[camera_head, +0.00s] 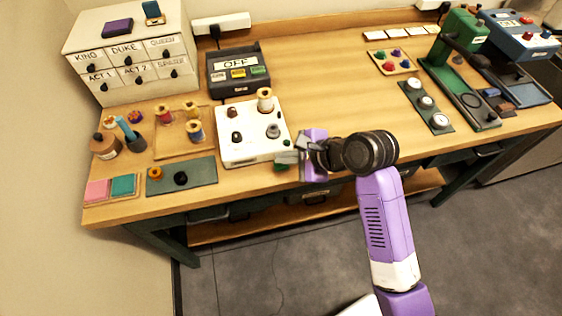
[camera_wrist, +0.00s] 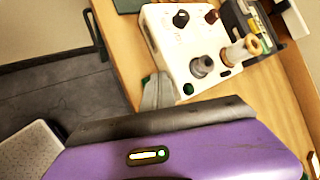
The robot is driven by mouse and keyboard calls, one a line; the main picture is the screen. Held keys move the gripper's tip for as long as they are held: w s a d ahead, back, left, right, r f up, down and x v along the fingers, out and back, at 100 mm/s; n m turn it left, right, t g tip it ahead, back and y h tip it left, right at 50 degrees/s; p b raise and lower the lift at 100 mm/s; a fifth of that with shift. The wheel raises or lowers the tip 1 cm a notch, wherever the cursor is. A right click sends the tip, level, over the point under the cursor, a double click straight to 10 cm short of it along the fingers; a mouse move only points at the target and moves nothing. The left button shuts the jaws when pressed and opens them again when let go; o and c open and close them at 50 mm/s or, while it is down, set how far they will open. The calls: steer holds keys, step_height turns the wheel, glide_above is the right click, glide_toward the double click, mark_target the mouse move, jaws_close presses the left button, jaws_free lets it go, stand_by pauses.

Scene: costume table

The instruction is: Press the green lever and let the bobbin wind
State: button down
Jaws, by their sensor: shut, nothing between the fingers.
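The white winder box (camera_head: 240,150) sits near the table's front edge, left of my gripper. A cream thread spool (camera_head: 265,100) stands at its back right, and a grey bobbin (camera_head: 273,131) at its front right; the bobbin also shows in the wrist view (camera_wrist: 202,66). A green piece (camera_head: 283,167), seemingly the lever, is at the box's front right corner, partly hidden by my finger in the wrist view (camera_wrist: 145,80). A smaller green spot (camera_wrist: 188,88) is on the box beside the bobbin. My gripper (camera_head: 297,146) is shut and empty, close beside this corner; contact cannot be told.
A dark box with an OFF display (camera_head: 238,68) stands behind the winder. A thread tray (camera_head: 165,145) and dark mat (camera_head: 185,180) lie to the left.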

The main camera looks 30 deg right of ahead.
mark_target(285, 166)
steer(key=shift+f, duration=1)
stand_by(0.8)
steer(key=shift+r, duration=0.1)
steer(key=shift+r+p, duration=1.35)
steer(key=shift+p, duration=0.15)
step_height(285, 166, up, 3)
steer(key=p, duration=0.3)
steer(key=shift+p, duration=0.3)
steer(key=shift+r, duration=0.95)
